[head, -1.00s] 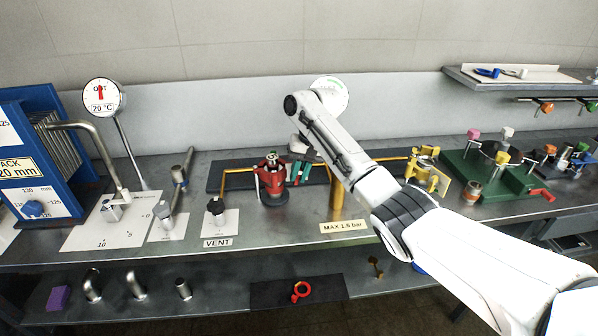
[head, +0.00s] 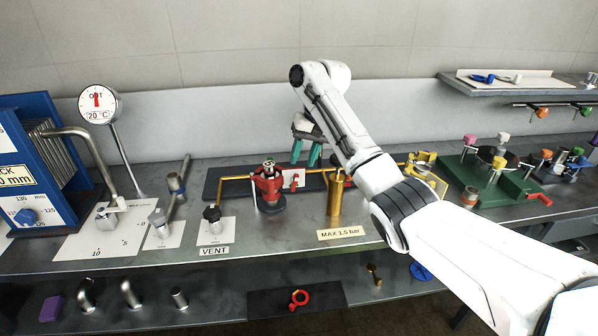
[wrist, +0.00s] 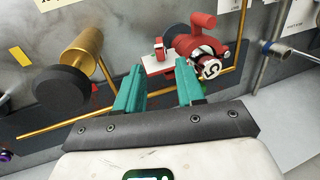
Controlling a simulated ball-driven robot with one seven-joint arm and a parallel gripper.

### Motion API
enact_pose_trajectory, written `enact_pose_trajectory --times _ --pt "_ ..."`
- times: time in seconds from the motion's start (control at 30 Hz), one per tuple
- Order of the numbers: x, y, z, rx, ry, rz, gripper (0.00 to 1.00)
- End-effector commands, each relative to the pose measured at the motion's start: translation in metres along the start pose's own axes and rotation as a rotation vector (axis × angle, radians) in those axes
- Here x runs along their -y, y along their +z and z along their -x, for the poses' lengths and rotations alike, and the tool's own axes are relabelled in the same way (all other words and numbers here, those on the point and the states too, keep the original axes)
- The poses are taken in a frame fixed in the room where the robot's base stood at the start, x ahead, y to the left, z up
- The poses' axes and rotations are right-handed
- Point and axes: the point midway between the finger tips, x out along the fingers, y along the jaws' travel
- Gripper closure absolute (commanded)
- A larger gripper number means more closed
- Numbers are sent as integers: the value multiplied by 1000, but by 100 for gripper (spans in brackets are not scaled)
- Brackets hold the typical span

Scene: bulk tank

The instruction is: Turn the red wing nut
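The red valve body (head: 268,190) stands on the bench with a round cap on top; in the wrist view it (wrist: 190,42) lies beyond the fingers. A small upright red piece (head: 294,180), which looks like the wing nut, sits on a white plate just right of the body. In the wrist view this piece (wrist: 159,48) is beyond the gap between the fingers. My gripper (head: 305,156) has green fingers and hangs above and behind the white plate. In the wrist view my gripper (wrist: 158,76) is open and empty, apart from the red parts.
A brass pipe (wrist: 65,124) runs along the dark base. A brass cylinder (head: 335,197) stands to the right of the valve. The black VENT knob (head: 212,214) is to the left. A red ring-shaped part (head: 299,298) lies on the lower shelf.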

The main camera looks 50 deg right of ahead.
Motion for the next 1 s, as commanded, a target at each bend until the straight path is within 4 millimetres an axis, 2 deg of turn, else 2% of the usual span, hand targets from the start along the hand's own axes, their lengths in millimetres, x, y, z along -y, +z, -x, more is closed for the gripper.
enact_pose_trajectory --times 0.1,0.2,0.53,0.67,0.77,0.93,1.0 --pt "0 0 18 -2 1 0 62" --pt "0 0 26 -2 1 -1 62" --pt "0 0 29 0 1 -1 62" --pt "2 0 28 2 5 27 73" --pt "12 0 26 11 21 141 83" --pt "41 1 19 53 73 542 99" --pt "54 2 16 80 96 733 100"
